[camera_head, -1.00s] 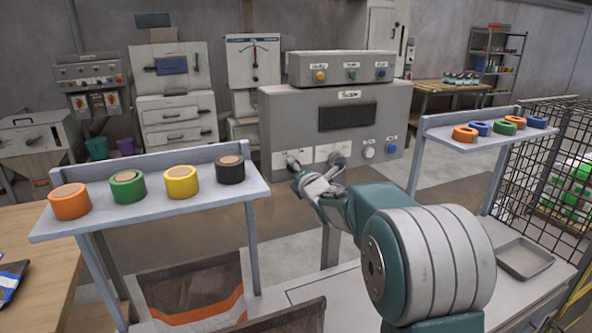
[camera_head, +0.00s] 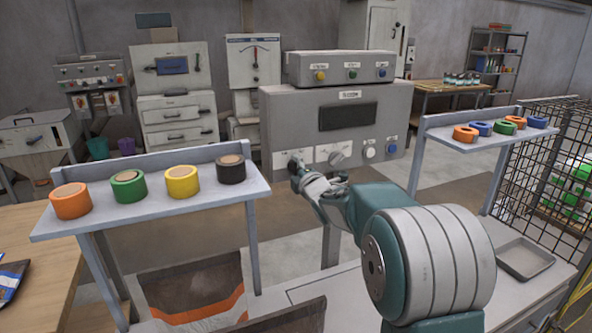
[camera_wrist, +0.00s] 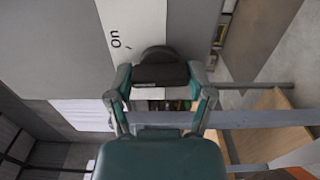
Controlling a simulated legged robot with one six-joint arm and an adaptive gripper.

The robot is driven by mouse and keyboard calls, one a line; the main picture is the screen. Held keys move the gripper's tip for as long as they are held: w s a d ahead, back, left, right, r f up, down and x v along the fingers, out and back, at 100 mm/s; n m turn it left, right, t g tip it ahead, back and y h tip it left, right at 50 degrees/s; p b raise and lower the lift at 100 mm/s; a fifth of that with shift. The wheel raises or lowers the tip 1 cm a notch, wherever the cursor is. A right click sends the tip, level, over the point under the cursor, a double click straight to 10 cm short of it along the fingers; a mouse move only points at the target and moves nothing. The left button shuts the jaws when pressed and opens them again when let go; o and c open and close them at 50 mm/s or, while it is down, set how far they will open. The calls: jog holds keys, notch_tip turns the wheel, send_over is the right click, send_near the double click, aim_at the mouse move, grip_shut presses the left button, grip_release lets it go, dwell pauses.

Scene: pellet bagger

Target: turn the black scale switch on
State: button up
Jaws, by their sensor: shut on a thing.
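The black scale switch (camera_wrist: 160,72) sits on the grey control panel, beside a white plate marked "on" (camera_wrist: 130,32) in the wrist view. My gripper (camera_wrist: 158,88) is shut on the switch, with one finger on each side of it. In the head view my gripper (camera_head: 298,171) reaches the lower left of the panel front (camera_head: 290,115) and hides part of the switch. The switch's exact pointing direction is hard to tell.
A grey knob (camera_head: 338,159) and white and blue buttons (camera_head: 369,152) are right of the switch. A shelf (camera_head: 150,205) with tape rolls stands left, another shelf (camera_head: 470,148) with colored rings right. A wire cage (camera_head: 535,165) is at far right.

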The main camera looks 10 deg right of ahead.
jog(key=m, duration=0.4)
jog(key=shift+f, duration=0.25)
jog(key=shift+m, duration=1.2)
jog(key=shift+f, duration=0.15)
jog(key=o, duration=1.1)
jog(key=shift+r, duration=0.2)
jog(key=s+d, duration=0.2)
jog(key=s, duration=0.9)
jog(key=shift+s+d, duration=0.2)
jog(key=shift+s, duration=0.1)
